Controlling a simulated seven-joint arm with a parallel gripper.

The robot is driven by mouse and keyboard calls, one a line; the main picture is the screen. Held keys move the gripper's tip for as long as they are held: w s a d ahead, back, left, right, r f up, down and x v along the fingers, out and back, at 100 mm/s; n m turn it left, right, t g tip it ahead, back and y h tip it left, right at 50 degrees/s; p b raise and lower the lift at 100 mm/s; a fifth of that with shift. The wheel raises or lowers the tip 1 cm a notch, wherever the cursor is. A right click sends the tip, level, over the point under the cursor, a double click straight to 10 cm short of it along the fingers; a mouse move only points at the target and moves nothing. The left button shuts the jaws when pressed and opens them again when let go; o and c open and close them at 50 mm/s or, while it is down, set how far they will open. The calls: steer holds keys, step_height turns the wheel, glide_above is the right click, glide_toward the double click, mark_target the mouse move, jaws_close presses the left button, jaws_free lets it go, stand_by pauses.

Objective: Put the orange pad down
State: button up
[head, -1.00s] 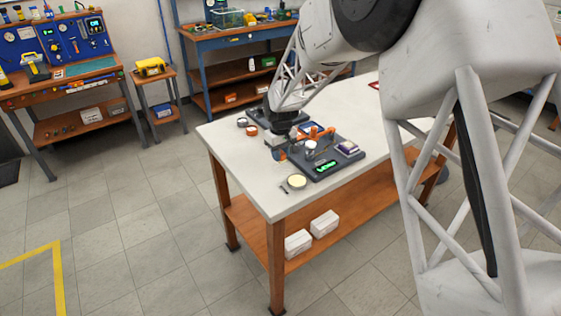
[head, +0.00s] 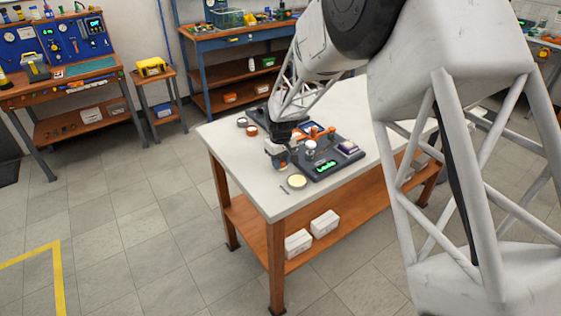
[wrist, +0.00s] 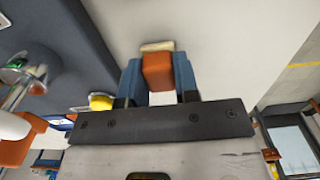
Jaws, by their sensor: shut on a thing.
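My gripper (wrist: 158,82) has blue fingers and is shut on the orange pad (wrist: 158,72), a small block between the fingertips in the wrist view. A pale cream piece (wrist: 157,46) shows at the pad's far end; I cannot tell whether it touches the pad. In the head view my gripper (head: 278,160) is low over the white tabletop (head: 240,160), at the left edge of the dark regulator board (head: 345,162). The pad is too small there to make out clearly, and I cannot tell whether it touches the table.
A round cream dish (head: 297,181) lies on the table in front of the board.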

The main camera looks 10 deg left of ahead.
steer(key=shift+f, duration=0.15)
steer(key=o, duration=0.9)
step_height(320, 180, up, 12)
steer(key=shift+r, duration=0.15)
stand_by(0.4)
stand_by(0.5)
